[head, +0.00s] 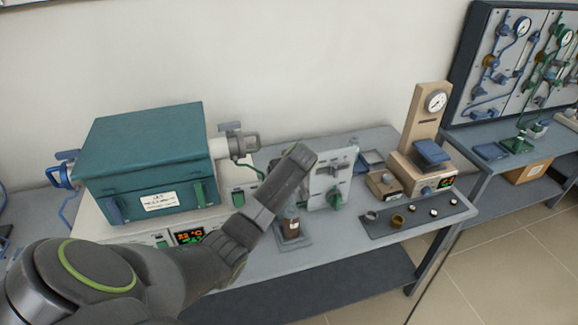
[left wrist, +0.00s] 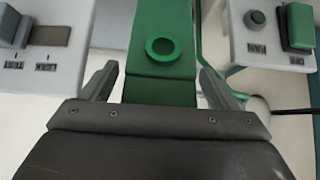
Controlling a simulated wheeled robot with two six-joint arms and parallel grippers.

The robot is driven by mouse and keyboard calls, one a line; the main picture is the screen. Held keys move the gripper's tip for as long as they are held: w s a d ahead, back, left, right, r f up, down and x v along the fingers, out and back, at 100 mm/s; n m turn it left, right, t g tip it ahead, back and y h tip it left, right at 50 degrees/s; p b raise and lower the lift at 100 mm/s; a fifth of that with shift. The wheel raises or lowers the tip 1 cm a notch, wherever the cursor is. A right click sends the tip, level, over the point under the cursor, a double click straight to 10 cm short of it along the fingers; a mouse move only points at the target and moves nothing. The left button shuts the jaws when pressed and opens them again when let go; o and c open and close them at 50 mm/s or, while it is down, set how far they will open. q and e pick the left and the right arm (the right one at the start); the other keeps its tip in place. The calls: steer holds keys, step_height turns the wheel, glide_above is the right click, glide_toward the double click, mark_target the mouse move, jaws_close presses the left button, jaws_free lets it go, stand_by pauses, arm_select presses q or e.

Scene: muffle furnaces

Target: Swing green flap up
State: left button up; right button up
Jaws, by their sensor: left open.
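A green flap (left wrist: 160,75) with a round green knob runs down the middle of the left wrist view. My left gripper (left wrist: 158,82) is open, with one finger on each side of the flap. In the head view my left gripper (head: 299,156) reaches in over the bench, in front of the grey panel box. The flap cannot be made out there and seems hidden behind my arm. My right gripper is not in view.
A grey panel (left wrist: 275,35) with green buttons stands right of the flap; another panel (left wrist: 45,60) with a switch stands left. A teal furnace (head: 150,150) sits left on the bench. A grey box with a green knob (head: 335,198) and a beige gauge stand (head: 425,125) stand right.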

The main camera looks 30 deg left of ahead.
arm_select(q)
steer(key=b+v, duration=0.2)
steer(key=v, duration=1.5)
steer(key=shift+b, duration=0.4)
steer(key=shift+a+r, duration=0.1)
